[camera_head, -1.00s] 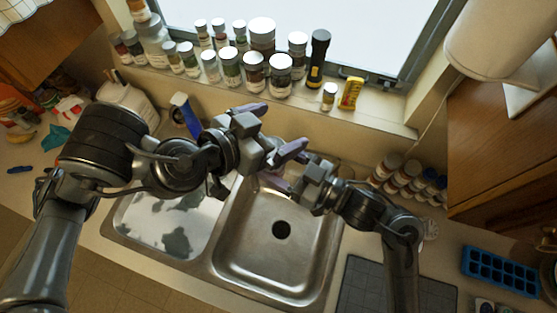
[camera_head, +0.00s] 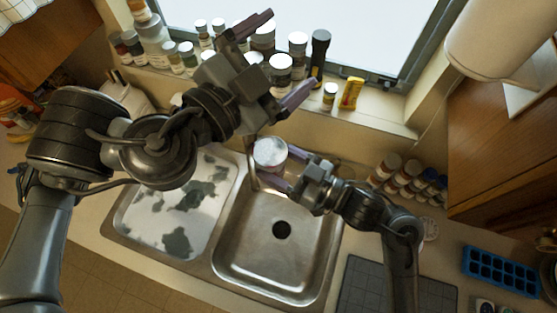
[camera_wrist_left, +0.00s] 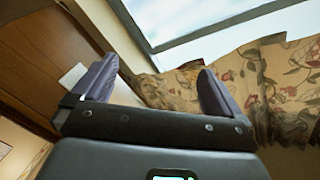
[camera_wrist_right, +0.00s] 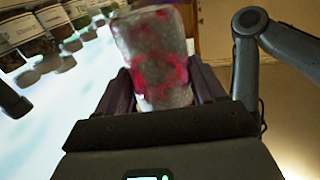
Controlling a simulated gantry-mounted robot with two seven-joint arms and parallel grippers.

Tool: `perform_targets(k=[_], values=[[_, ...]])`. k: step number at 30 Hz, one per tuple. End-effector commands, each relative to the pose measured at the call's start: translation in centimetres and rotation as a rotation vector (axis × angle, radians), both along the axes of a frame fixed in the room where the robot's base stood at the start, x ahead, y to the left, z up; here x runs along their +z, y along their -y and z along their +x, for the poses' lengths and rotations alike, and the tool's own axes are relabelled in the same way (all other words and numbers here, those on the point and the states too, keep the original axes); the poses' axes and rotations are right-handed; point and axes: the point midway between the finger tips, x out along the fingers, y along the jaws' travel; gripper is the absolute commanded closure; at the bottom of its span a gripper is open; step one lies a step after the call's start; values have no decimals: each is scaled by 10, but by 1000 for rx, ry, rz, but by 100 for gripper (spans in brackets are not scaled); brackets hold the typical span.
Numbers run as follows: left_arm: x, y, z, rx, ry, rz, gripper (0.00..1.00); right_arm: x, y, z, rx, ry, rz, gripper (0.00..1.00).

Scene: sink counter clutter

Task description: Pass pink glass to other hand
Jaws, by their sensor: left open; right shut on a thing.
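The pink glass (camera_wrist_right: 157,55) is a speckled grey-white tumbler with pink-red patches. In the right wrist view it stands between the two fingers of my right gripper (camera_wrist_right: 162,90), which is shut on it. In the head view the glass (camera_head: 270,153) is held above the back of the sink, with its round pale end facing up. My right gripper (camera_head: 280,168) reaches it from the lower right. My left gripper (camera_head: 287,55) is open and empty, raised up and back near the window sill, apart from the glass. The left wrist view (camera_wrist_left: 155,85) shows nothing between its fingers.
A double sink (camera_head: 282,262) lies below both grippers. Several jars (camera_head: 280,68), a black flashlight (camera_head: 319,55) and a yellow bottle (camera_head: 351,93) stand on the sill behind. More jars (camera_head: 405,175) and a blue tray (camera_head: 500,271) are at the right.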

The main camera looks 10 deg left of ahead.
Motion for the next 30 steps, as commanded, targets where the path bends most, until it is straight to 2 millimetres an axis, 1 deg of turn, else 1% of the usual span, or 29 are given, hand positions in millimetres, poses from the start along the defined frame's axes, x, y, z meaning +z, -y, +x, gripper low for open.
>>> perform_targets(k=[1, 2, 4, 5, 8, 11, 12, 14, 15, 17, 18, 19, 20, 21, 23, 24, 26, 27, 30], values=[[9, -1, 1, 25, 55, 4, 0, 0, 0, 0, 0, 1, 1, 68], [15, -4, 2, 48, 84, 6, 0, 0, 0, 0, 0, 1, 1, 68], [17, -14, 7, 114, 114, 7, 0, 0, 0, 0, 0, 1, 1, 68], [14, -20, 10, 147, 110, 5, 0, 0, 0, 0, 0, 1, 1, 68], [-11, -46, 19, 259, 38, -2, 0, 0, 0, 0, 0, 1, 1, 68], [-52, -71, 25, 350, -90, -9, 0, 0, 0, 0, 0, 1, 1, 68], [-71, -81, 25, 382, -150, -14, 0, 0, 0, 0, 0, 1, 1, 68], [-101, -94, 24, 422, -243, -22, 0, 1, 0, 0, 0, 1, 1, 68], [-121, -102, 21, 446, -303, -29, 0, 1, 0, 0, 0, 1, 1, 68], [-152, -113, 15, 476, -396, -43, 0, 1, 0, 0, 0, 1, 1, 68], [-171, -119, 10, 498, -458, -54, 0, 1, 0, 0, 0, 1, 1, 68], [-187, -123, 6, 511, -503, -64, 0, 1, 0, 0, 0, 1, 1, 68], [-202, -128, 0, 526, -549, -74, 0, 1, 0, 0, 0, 1, 1, 68], [-221, -133, -7, 544, -610, -90, 0, 1, 0, 0, 0, 1, 1, 68], [-250, -140, -21, 575, -700, -119, 0, 1, 0, 0, 0, 1, 1, 68], [-269, -144, -31, 597, -758, -140, 0, 1, 0, 0, 0, 1, 1, 68], [-297, -149, -47, 628, -843, -172, 0, 1, 0, 0, 0, 1, 1, 68], [-314, -152, -58, 647, -893, -188, 0, 1, 0, 0, 0, 1, 1, 68], [-352, -157, -89, 687, -1008, -211, 0, 1, 0, 0, 0, 1, 1, 68]])
